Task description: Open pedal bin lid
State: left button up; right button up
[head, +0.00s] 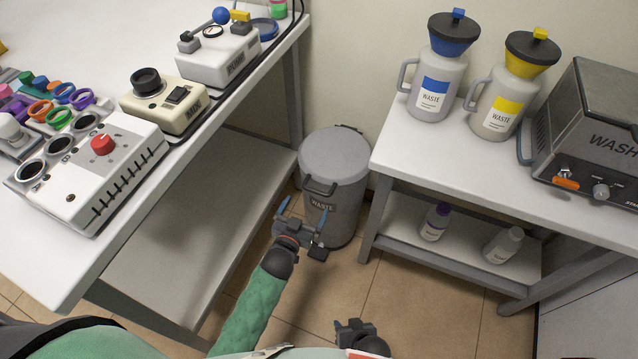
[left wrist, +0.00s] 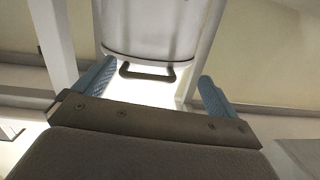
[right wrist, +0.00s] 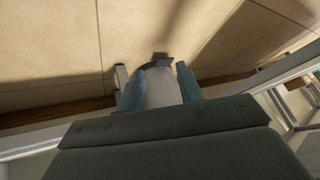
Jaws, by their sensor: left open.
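The grey cylindrical waste bin (head: 333,210) stands on the floor between the two tables. Its round lid (head: 336,153) is closed, with a dark handle (head: 320,188) at the front. My left gripper (head: 301,212) is open and empty, just in front of and below the handle. In the left wrist view the handle (left wrist: 147,73) shows beyond and between the spread fingers (left wrist: 152,90), apart from them. My right gripper (head: 356,333) is low at the bottom of the head view. In the right wrist view its fingers (right wrist: 158,85) are apart; a pale rounded shape, likely the bin, with a dark part, possibly the pedal (right wrist: 162,59), shows beyond.
The left table (head: 75,262) holds testing devices and coloured rings. The right table (head: 405,150) holds two waste jugs (head: 436,75) and a washer (head: 600,120), with bottles on its lower shelf. Tiled floor (head: 400,290) is open in front of the bin. Table legs flank the bin.

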pick_arm(q)
jog(key=shift+t+h, duration=0.6)
jog(key=shift+h, duration=0.1)
jog(key=shift+w+d+r, duration=0.4)
jog(key=shift+w+d, duration=0.15)
jog(key=shift+w, duration=0.65)
jog(key=shift+w+d+r, duration=0.4)
jog(key=shift+w+d, duration=0.15)
jog(key=shift+w, duration=0.65)
jog(key=shift+w+d+r, duration=0.4)
jog(key=shift+w+d, duration=0.15)
jog(key=shift+w, duration=0.65)
pick_arm(e)
jog(key=shift+w+a+r+t, duration=0.1)
jog(key=shift+w+r+t, duration=0.4)
jog(key=shift+w+r, duration=0.15)
